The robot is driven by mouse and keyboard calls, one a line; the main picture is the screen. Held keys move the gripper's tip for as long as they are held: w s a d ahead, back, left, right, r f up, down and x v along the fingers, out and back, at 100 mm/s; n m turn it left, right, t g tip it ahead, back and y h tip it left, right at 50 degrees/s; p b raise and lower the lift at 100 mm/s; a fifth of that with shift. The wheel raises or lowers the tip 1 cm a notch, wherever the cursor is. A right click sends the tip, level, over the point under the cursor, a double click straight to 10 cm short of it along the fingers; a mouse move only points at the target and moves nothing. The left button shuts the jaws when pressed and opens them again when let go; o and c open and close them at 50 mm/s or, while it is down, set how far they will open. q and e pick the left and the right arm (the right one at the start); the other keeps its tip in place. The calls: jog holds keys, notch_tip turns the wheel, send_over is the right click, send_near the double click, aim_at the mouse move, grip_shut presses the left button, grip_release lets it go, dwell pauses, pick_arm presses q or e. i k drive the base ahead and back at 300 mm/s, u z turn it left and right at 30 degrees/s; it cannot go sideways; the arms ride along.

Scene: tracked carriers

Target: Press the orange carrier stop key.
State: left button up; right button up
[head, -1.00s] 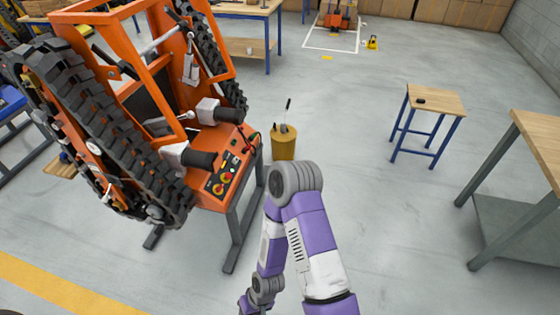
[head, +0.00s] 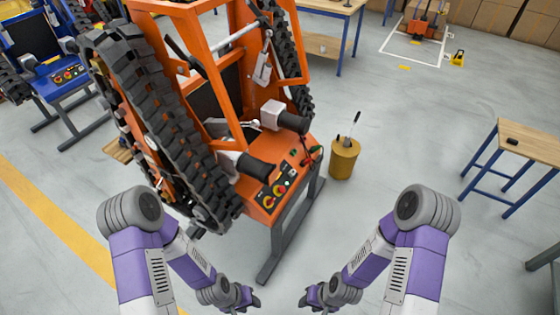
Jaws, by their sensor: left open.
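The orange carrier (head: 200,22) stands tilted up on a grey stand, with black rubber tracks on both sides. Its orange control panel (head: 303,165) faces me at its lower front. Two round red-on-yellow controls sit on the panel's near left part, one further back (head: 279,190) and one nearer (head: 268,202); I cannot read which is the stop key. My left gripper (head: 252,299) is open, below and in front of the panel, touching nothing. My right gripper (head: 305,300) is to its right, also apart from the panel; its jaws are too small to judge.
A blue carrier (head: 25,35) with a similar panel (head: 68,75) stands at the far left. A yellow bin (head: 343,160) with a handle sticking out stands right of the orange carrier. A small table (head: 520,140) is at the right. The floor in front is clear.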

aim_at(282, 189)
jog(key=i, duration=0.4)
jog(key=z, duration=1.15)
jog(key=i, duration=0.55)
jog(key=u, duration=2.4)
